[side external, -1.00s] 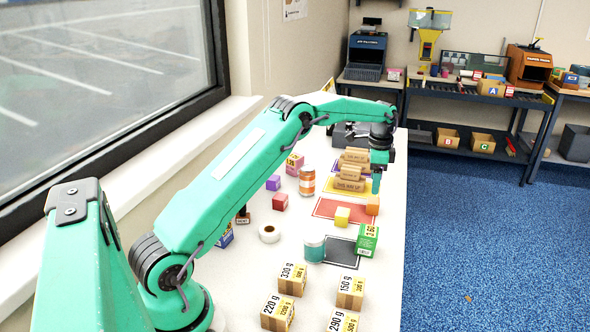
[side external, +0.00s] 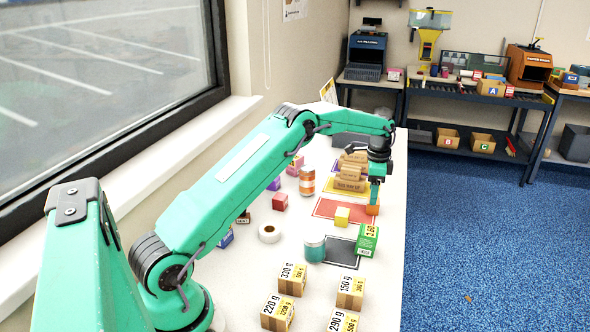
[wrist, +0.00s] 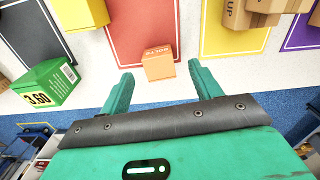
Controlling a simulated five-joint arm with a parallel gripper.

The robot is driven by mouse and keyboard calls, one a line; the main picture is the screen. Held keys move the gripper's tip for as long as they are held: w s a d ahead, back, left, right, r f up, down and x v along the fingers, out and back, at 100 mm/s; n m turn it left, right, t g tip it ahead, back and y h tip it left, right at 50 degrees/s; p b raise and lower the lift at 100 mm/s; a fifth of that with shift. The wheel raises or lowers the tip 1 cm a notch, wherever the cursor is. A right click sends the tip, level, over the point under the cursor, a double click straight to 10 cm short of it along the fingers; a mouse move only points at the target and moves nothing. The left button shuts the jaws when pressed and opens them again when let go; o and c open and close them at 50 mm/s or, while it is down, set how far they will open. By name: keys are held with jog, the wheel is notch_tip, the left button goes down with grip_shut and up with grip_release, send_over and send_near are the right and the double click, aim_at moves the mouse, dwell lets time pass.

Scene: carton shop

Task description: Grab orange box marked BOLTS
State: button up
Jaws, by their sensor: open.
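The orange box (wrist: 158,66) marked BOLTS lies ahead of and between the two fingers in the wrist view, at the edge of a red mat (wrist: 140,25). In the side view the orange box (side external: 372,209) is partly hidden under the fingers. My gripper (wrist: 155,85) is open, its green fingers spread to either side of the box. In the side view my gripper (side external: 374,196) points down just above the box. Whether a finger touches it, I cannot tell.
A green box marked 3.60 (side external: 367,240) and a yellow block (side external: 342,216) stand near. Cardboard boxes (side external: 350,178) sit on a yellow mat behind. Several weight-marked cartons (side external: 350,291) stand in front. The table's right edge is close, with blue floor (side external: 480,230) beyond.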

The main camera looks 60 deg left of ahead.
jog(key=shift+d+f, duration=0.1)
jog(key=shift+f, duration=2.25)
jog(key=shift+c, duration=0.4)
jog(key=c, duration=1.2)
jog(key=shift+o, duration=0.2)
jog(key=shift+r, duration=0.15)
jog(key=shift+r, duration=0.8)
notch_tip(320, 180, up, 2)
jog(key=shift+r, duration=0.1)
jog(key=s+d+r, duration=0.3)
jog(key=d+r, duration=0.4)
jog(key=d, duration=0.4)
jog(key=shift+d, duration=0.1)
